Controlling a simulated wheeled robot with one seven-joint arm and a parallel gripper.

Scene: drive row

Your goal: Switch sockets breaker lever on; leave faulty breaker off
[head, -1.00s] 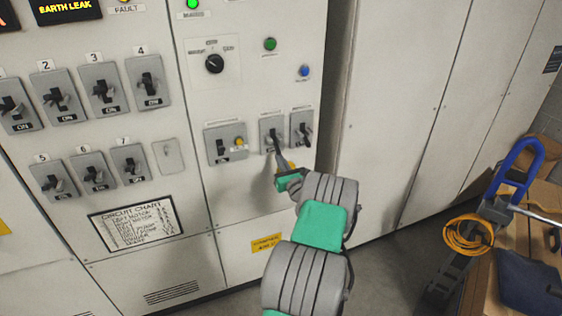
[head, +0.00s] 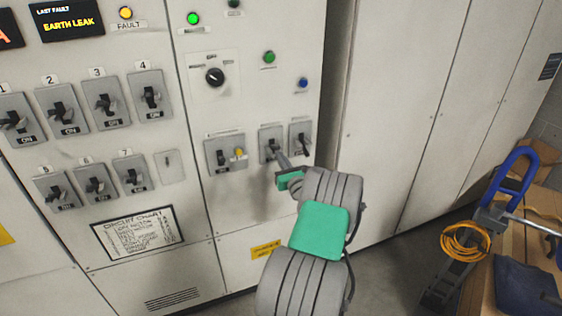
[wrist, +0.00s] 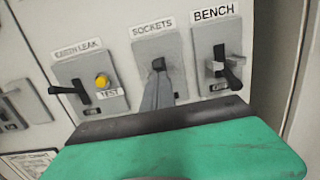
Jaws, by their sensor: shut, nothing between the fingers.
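The sockets breaker (wrist: 176,50) is a grey plate under a SOCKETS label in the wrist view. It also shows on the panel in the head view (head: 265,133). Its small dark lever (wrist: 158,65) is at the tip of my gripper (wrist: 157,78). My gripper (head: 275,149) is shut with nothing between its fingers. Its tip is at the lever, but I cannot tell whether it touches. The fingers hide the breaker's lower part and its state. Several numbered breakers (head: 61,109) stand on the left panel; which one is faulty I cannot tell.
The earth leak breaker (wrist: 75,70) with a yellow test button (wrist: 102,81) is close left of the sockets breaker. The bench breaker (wrist: 232,50) is close right, its black lever sticking out. A bench with a blue-handled tool (head: 515,172) stands at the right.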

